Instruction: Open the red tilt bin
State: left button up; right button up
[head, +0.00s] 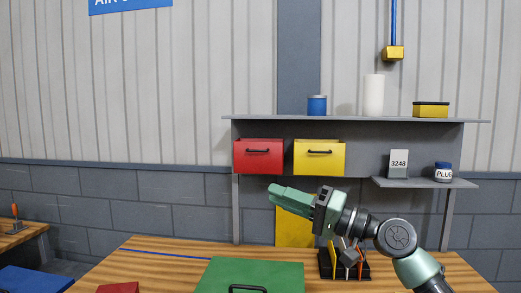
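The red tilt bin (258,161) hangs under the left end of the grey shelf, with a dark bar handle (258,151) across its front. Its front looks upright, much like that of the yellow bin beside it, and no inside shows. My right gripper (273,190) is below and slightly right of the red bin, apart from it, its green fingers pointing left. The fingers are seen from the side, so the gap between them cannot be judged. Nothing shows held at the tips. My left gripper is out of view.
A yellow bin (319,161) hangs just right of the red one. The shelf (350,118) carries a blue can, a white cylinder and a yellow box. On the workbench (160,262) are a green case (225,272) and a black tool holder (326,267). A yellow panel (290,235) stands behind my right gripper.

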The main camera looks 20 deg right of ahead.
aim_at(251, 155)
jog(key=i+l, duration=0.2)
jog(key=i, duration=0.25)
jog(key=i+l, duration=0.25)
jog(key=i, duration=0.2)
jog(key=i+l, duration=0.2)
jog(key=i, duration=0.25)
